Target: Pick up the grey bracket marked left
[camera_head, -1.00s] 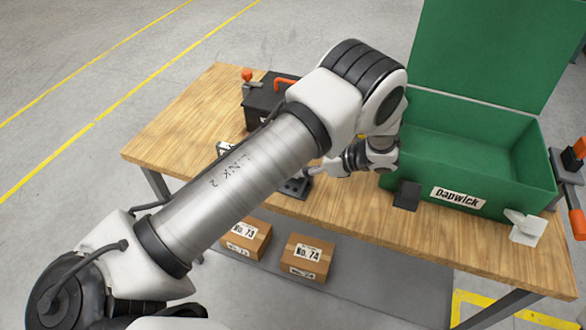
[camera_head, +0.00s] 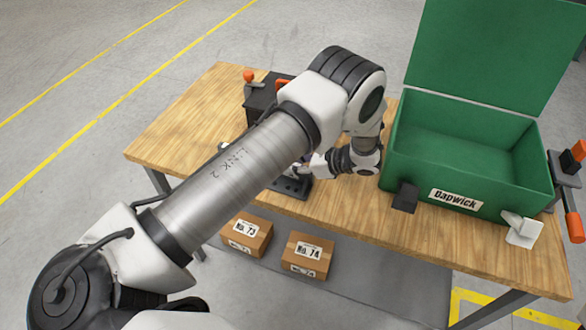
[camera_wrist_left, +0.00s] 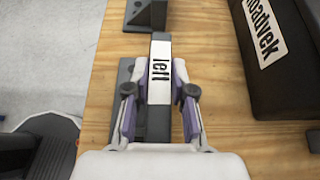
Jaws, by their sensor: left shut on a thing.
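The grey bracket (camera_wrist_left: 160,48), with a white label reading "left", lies between the fingers of my left gripper (camera_wrist_left: 159,93) in the left wrist view. The gripper is shut on it, one finger on each side of the label. A dark grey fixture plate (camera_wrist_left: 124,78) shows beneath and beside the bracket. In the head view my left gripper (camera_head: 303,171) is low at the dark fixture (camera_head: 291,188) near the table's front edge. My arm hides most of the bracket there. My right gripper is not in view.
A green open-lidded box (camera_head: 445,180) stands on the wooden table (camera_head: 350,215), right of my gripper. A small black block (camera_head: 405,197) and a white bracket (camera_head: 522,229) are in front of it. A black case (camera_wrist_left: 275,55) is close right of the bracket.

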